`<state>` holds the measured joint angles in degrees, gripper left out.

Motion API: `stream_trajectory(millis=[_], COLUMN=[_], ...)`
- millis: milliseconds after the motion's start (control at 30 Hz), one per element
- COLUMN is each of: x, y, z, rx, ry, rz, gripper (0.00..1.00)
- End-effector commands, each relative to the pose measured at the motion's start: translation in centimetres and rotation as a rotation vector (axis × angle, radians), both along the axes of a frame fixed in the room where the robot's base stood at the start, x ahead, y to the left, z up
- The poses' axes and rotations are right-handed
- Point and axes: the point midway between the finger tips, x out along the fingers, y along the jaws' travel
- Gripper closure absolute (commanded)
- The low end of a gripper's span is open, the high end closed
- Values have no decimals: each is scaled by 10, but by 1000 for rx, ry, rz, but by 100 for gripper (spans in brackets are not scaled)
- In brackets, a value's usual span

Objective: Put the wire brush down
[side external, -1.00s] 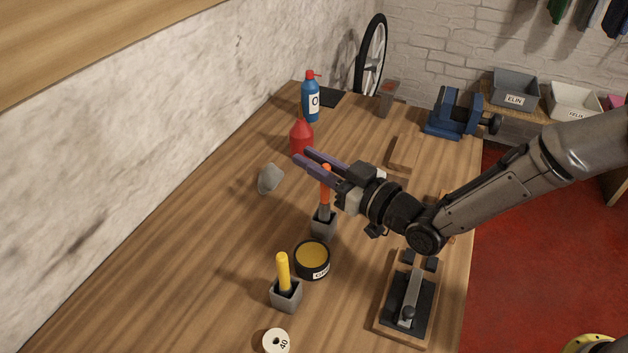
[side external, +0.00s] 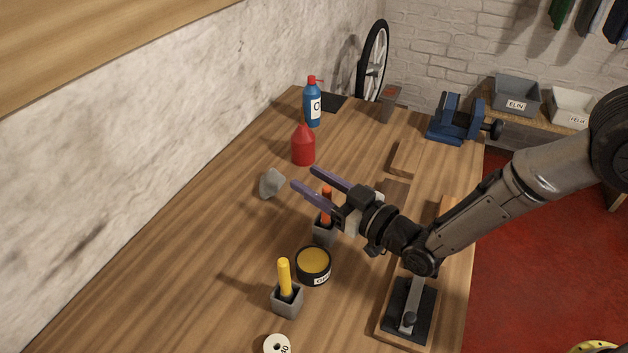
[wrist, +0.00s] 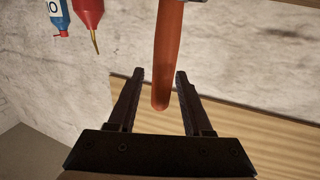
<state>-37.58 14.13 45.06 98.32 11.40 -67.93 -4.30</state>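The wire brush shows as an orange-handled tool (side external: 326,193) standing upright in a small grey block holder (side external: 324,232). Its head is hidden, so I cannot see bristles. My gripper (side external: 304,176) is at the handle, with its fingers pointing to the far left. In the wrist view the orange handle (wrist: 167,60) runs down between the spread fingertips (wrist: 160,75), with a gap on both sides. The fingers are open and do not appear to press on it.
A yellow-handled tool (side external: 284,277) stands in another grey holder, next to a round yellow-topped tin (side external: 313,262). A grey cone-like piece (side external: 271,183), a red bottle (side external: 303,147) and a blue bottle (side external: 312,103) stand beyond. The bench is bare towards the left wall.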

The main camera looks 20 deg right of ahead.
Motion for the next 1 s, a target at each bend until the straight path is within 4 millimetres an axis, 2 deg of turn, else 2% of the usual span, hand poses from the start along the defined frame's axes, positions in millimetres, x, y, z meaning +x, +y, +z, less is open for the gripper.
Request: stream_trajectory(millis=[267, 700, 833, 1000], x=[-5, -80, -96, -106], y=[-2, -40, -48, -54], z=[4, 3, 3, 3], rx=[0, 0, 1, 0], ry=[0, 0, 0, -1], rz=[0, 2, 1, 1], gripper=[50, 50, 50, 50])
